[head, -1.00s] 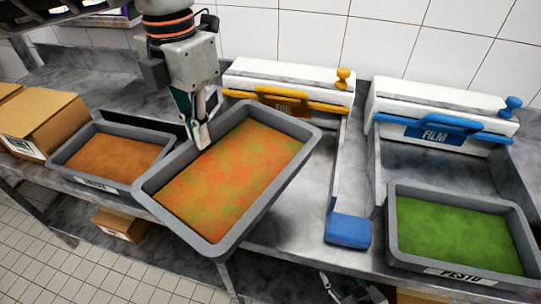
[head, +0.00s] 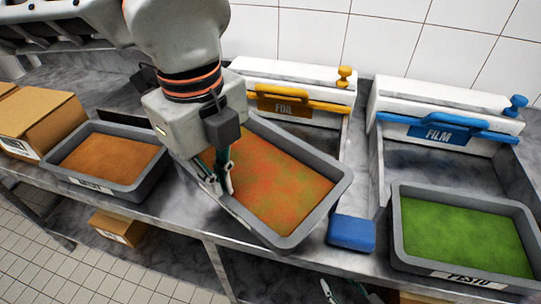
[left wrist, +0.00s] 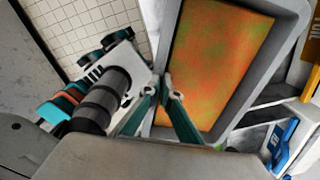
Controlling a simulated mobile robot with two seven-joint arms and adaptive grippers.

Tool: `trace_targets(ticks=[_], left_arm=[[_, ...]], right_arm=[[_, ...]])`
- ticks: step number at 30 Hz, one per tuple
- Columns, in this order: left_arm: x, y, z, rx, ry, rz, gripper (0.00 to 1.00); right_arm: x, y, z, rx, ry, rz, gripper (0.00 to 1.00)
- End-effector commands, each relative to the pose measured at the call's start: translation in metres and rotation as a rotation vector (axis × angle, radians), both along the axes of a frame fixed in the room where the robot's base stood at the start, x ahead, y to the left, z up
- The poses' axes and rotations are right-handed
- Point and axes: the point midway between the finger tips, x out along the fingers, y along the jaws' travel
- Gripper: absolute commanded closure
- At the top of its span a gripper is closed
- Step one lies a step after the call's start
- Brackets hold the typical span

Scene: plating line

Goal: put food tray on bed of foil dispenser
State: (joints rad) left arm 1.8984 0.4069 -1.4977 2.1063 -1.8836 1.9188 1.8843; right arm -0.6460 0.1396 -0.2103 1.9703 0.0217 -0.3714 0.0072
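The grey food tray (head: 335,205) holds orange food with green patches. It sits askew over the bed of the foil dispenser (head: 292,78), which has a yellow FOIL handle. Its front corner reaches toward the counter's front edge; I cannot tell whether it touches the bed. My left gripper (head: 222,180) is shut on the tray's left rim. The left wrist view shows the fingertips (left wrist: 170,88) at the rim of the tray (left wrist: 262,60). My right gripper (head: 335,292) shows only in part at the bottom of the head view, low in front of the counter, apart from the tray.
A tray of brown food (head: 60,178) stands on the left, beside a cardboard box (head: 45,120). A blue block (head: 352,232) is close to the food tray's right side.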

Motion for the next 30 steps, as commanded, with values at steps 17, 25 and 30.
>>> trace_targets(ticks=[17, 25, 30], left_arm=[[-0.027, -0.008, -0.051, -0.004, -0.003, 0.456, 1.0], [0.015, -0.022, -0.049, -0.005, -0.006, 0.472, 1.0], [0.053, -0.034, -0.049, -0.004, -0.007, 0.471, 1.0]], right_arm=[[-0.003, -0.002, -0.017, -0.01, 0.012, 0.002, 0.6], [0.003, -0.002, -0.003, -0.004, -0.007, -0.001, 0.6], [0.004, 0.0, 0.002, 0.004, -0.01, -0.003, 0.6]])
